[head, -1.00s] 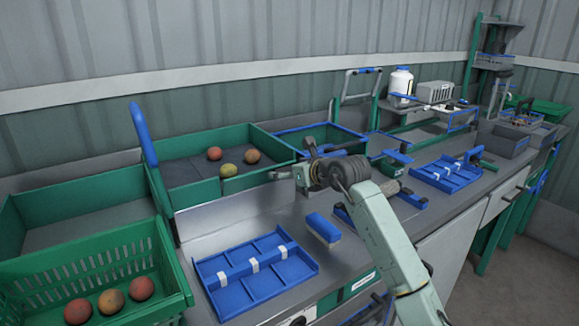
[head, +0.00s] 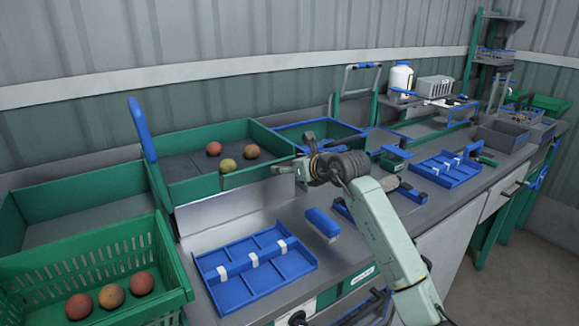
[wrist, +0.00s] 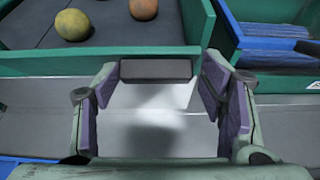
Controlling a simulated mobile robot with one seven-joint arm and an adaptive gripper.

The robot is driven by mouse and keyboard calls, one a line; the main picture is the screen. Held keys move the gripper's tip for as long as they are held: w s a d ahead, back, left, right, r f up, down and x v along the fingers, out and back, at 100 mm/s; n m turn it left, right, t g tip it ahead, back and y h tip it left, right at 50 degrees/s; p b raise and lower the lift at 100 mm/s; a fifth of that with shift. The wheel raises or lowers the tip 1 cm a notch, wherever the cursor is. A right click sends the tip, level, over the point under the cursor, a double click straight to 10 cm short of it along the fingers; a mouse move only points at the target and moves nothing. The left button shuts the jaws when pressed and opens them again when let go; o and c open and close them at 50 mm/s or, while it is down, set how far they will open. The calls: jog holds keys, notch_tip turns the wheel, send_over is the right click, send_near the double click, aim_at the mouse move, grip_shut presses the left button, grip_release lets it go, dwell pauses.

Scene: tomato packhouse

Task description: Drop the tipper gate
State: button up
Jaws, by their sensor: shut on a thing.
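The green tipper tray (head: 200,134) stands against the wall with a few tomatoes (head: 214,149) on its dark floor. Its green front wall, which looks like the gate (head: 240,179), is upright above a bare metal chute (head: 220,208). My gripper (wrist: 155,71) is at the right part of that wall.
A blue upright lever (head: 142,130) stands at the tray's left. A green crate of tomatoes (head: 90,262) is front left. A blue divided tray (head: 232,252) and a blue brush (head: 321,223) lie on the bench near my arm. A blue-rimmed bin (head: 310,126) adjoins the tipper tray.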

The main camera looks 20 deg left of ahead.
jog(key=f+t+y+b, duration=0.1)
jog(key=b, duration=0.4)
jog(key=s+f+t+y+b, duration=0.1)
jog(key=y+b, duration=0.1)
jog(key=b, duration=0.3)
jog(key=f+t+y+b, duration=0.1)
jog(key=b, duration=0.4)
jog(key=shift+s+d+f+y, duration=0.2)
jog(key=shift+s+f+y, duration=0.1)
jog(key=shift+s, duration=0.05)
jog(key=shift+b, duration=0.3)
jog(key=shift+r, duration=0.1)
jog(key=o, duration=1)
jog(key=shift+w+d+t, duration=0.1)
jog(key=shift+d+t, duration=0.15)
jog(key=shift+t, duration=0.05)
jog(key=shift+d, duration=0.1)
